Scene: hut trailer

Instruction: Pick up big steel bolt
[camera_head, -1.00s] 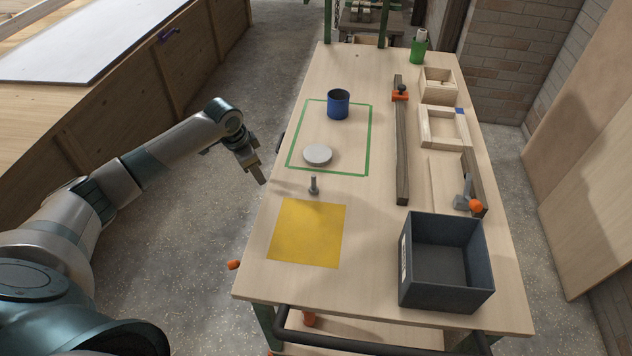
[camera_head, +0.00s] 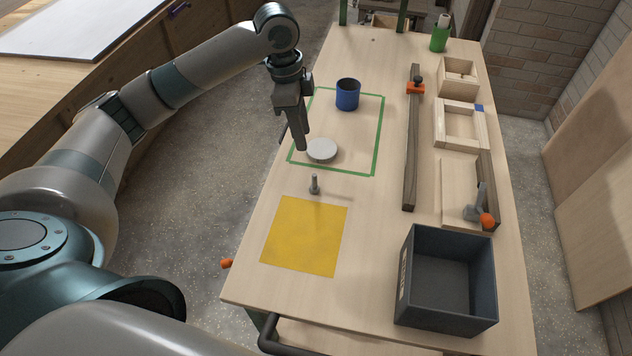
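The big steel bolt (camera_head: 314,184) is a small grey piece standing upright on the workbench, between the green taped outline and the yellow square. My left gripper (camera_head: 301,143) points down above the left edge of the bench, beside the light grey disc and a little behind and left of the bolt. It is apart from the bolt. Its fingers are seen edge-on and overlap, so the gap between them cannot be made out. My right gripper is out of the picture.
A grey disc (camera_head: 321,149) and blue cup (camera_head: 347,94) lie within the green outline (camera_head: 378,140). The yellow square (camera_head: 305,236) is bare. A dark open box (camera_head: 408,275), a clamp bar (camera_head: 411,150) and wooden trays (camera_head: 456,140) occupy the right side.

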